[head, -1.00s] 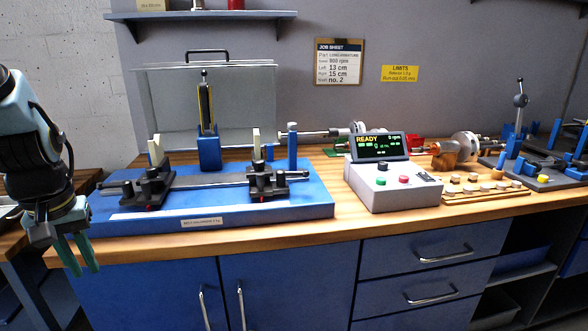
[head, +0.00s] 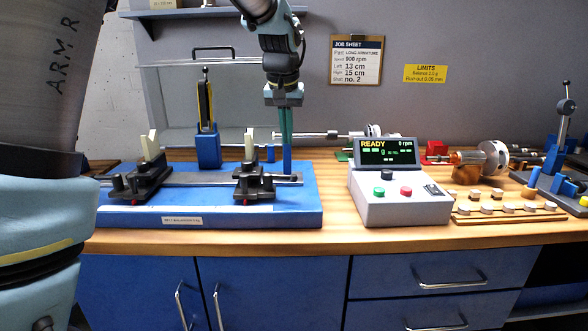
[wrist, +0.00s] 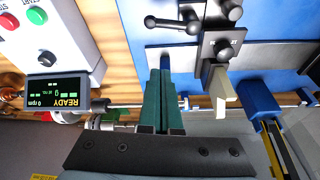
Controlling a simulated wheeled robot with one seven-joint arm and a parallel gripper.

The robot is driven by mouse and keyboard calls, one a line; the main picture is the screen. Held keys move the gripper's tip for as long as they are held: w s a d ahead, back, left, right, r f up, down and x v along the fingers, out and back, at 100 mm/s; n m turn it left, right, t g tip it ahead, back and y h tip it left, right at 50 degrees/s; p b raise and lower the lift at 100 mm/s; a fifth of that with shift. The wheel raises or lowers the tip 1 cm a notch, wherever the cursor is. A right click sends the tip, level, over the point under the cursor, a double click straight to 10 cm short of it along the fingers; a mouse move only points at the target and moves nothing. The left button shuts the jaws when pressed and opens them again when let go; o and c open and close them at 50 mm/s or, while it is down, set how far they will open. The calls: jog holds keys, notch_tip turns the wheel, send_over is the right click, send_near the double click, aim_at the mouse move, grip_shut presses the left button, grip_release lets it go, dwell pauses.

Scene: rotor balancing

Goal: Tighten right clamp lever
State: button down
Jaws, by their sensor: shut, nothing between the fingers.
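The right clamp (head: 250,184) is a dark block on the rail of the blue balancing machine (head: 300,208), with a cream upright (head: 249,146) behind it. In the wrist view the right clamp (wrist: 214,46) lies right of my fingers, and its black ball-ended lever (wrist: 172,23) points left, beyond the fingertips. My gripper (head: 286,140) points down above the right end of the machine, higher than the clamp. It also shows in the wrist view (wrist: 160,74), with its green fingers together and empty. The top of the blue post (head: 287,160) is hidden by my fingers.
The left clamp (head: 140,182) and a blue stand with a yellow-black part (head: 208,145) are to the left. The control box (head: 395,205) showing READY stands close on the right. A shaft (head: 320,134) lies behind. The wooden front edge is clear.

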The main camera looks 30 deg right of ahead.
jog(key=p+x, duration=0.2)
jog(key=x, duration=0.8)
jog(key=shift+a, duration=0.1)
jog(key=shift+s+a+r+p, duration=0.25)
jog(key=shift+s+a, duration=0.1)
jog(key=shift+s, duration=0.15)
jog(key=shift+s+a+r+p, duration=0.15)
jog(key=shift+s+a+p, duration=0.15)
jog(key=shift+s, duration=0.25)
jog(key=shift+s+a, duration=0.45)
jog(key=shift+s, duration=0.15)
jog(key=shift+s+a+m, duration=0.1)
jog(key=shift+m, duration=0.2)
